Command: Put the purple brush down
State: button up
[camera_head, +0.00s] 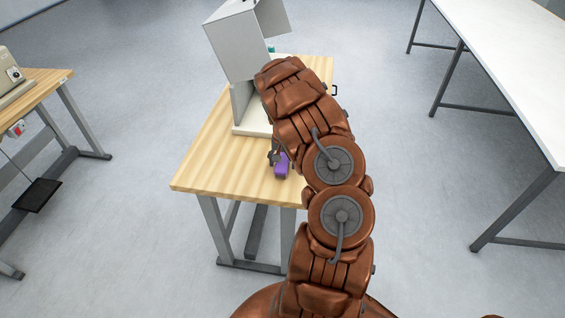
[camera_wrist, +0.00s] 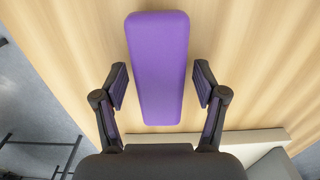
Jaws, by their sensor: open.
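The purple brush (camera_wrist: 158,62) lies on the wooden table (camera_wrist: 235,60) in the wrist view, its long side running up the picture. My gripper (camera_wrist: 160,88) is open, with one finger on each side of the brush's lower part and a visible gap on both sides. In the head view the brush (camera_head: 281,166) shows as a small purple piece on the table, left of my arm. My gripper (camera_head: 274,156) is mostly hidden behind my arm there. The brush's underside is hidden.
A grey-white machine (camera_head: 233,45) with a pale base stands at the table's far end, partly behind my arm. The table's front left part is clear. Another wooden table (camera_head: 48,84) is at left, and a white table (camera_head: 515,50) at right.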

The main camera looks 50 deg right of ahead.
aim_at(283, 160)
jog(key=shift+r+b, duration=0.35)
notch_tip(283, 160, up, 11)
jog(key=b, duration=0.4)
jog(key=s+a+r+n, duration=0.2)
jog(key=s+a+r, duration=0.2)
jog(key=a+r, duration=0.6)
jog(key=s+a+r+n+g, duration=0.1)
jog(key=s+a, duration=0.3)
jog(key=a, duration=0.3)
jog(key=s+a+r+n, duration=0.2)
jog(key=s+a, duration=0.2)
jog(key=a, duration=0.4)
jog(key=s+a+n, duration=0.3)
jog(key=s+a, duration=0.3)
jog(key=s, duration=0.3)
jog(key=s+a+f+n, duration=0.1)
jog(key=s+a+n, duration=0.2)
jog(key=s+a, duration=0.3)
jog(key=s, duration=0.3)
jog(key=shift+a+f+g, duration=0.25)
jog(key=shift+a+g, duration=0.05)
jog(key=shift+g, duration=0.1)
jog(key=shift+s, duration=0.1)
